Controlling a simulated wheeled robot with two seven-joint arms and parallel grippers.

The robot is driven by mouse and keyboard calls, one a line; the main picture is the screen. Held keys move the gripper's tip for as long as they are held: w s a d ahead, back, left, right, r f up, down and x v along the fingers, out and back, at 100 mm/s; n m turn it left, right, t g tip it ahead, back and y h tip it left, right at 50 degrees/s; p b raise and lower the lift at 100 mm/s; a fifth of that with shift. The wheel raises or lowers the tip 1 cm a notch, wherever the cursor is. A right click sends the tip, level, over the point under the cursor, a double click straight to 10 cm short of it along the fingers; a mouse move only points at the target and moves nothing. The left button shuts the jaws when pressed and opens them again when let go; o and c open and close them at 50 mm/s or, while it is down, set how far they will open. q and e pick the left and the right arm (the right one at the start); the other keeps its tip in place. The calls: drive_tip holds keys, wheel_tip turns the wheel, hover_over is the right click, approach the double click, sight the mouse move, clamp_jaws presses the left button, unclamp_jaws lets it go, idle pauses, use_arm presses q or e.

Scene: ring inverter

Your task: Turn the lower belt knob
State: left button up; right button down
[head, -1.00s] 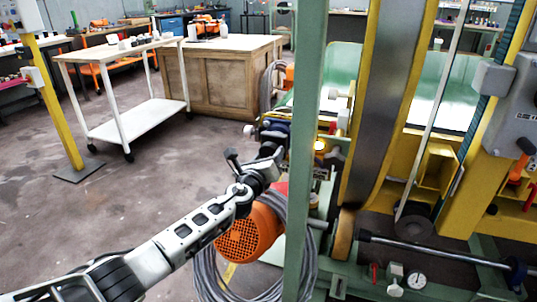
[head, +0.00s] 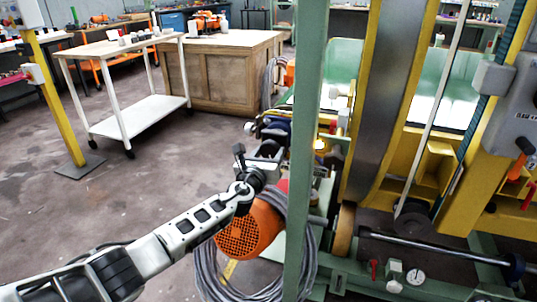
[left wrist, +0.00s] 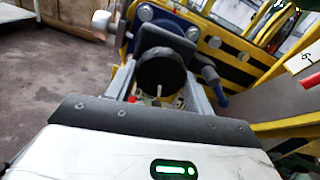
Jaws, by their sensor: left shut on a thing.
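My left arm comes in from the lower left of the head view, and its left gripper (head: 272,150) is at the side of the machine behind the green post. In the left wrist view a round black knob (left wrist: 160,72) sits between the two fingers of the left gripper (left wrist: 163,82). The gripper is shut on this knob, which faces the camera. In the head view the knob is largely hidden by the gripper. The knob's mark or angle cannot be told. My right gripper is not in view.
A green post (head: 308,120) stands close to the right of my left gripper. An orange motor (head: 247,232) with grey hose coils (head: 225,278) lies below the wrist. A white cart (head: 140,110) and a wooden cabinet (head: 217,75) stand behind. The floor at left is clear.

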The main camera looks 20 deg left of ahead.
use_arm(q)
drive_tip(key=o, duration=1)
drive_tip(key=shift+f, duration=0.1)
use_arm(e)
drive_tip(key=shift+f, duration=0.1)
use_arm(q)
drive_tip(key=shift+s+p, duration=0.45)
drive_tip(key=shift+s, duration=0.15)
drive_tip(key=s+p, duration=0.1)
drive_tip(key=s, duration=0.4)
drive_tip(key=s+p, duration=0.1)
drive_tip(key=s, duration=0.4)
drive_tip(key=s+p, duration=0.1)
drive_tip(key=s, duration=0.3)
drive_tip(key=shift+s+a+p, duration=0.3)
drive_tip(key=shift+s+p, duration=0.05)
drive_tip(key=shift+s, duration=0.05)
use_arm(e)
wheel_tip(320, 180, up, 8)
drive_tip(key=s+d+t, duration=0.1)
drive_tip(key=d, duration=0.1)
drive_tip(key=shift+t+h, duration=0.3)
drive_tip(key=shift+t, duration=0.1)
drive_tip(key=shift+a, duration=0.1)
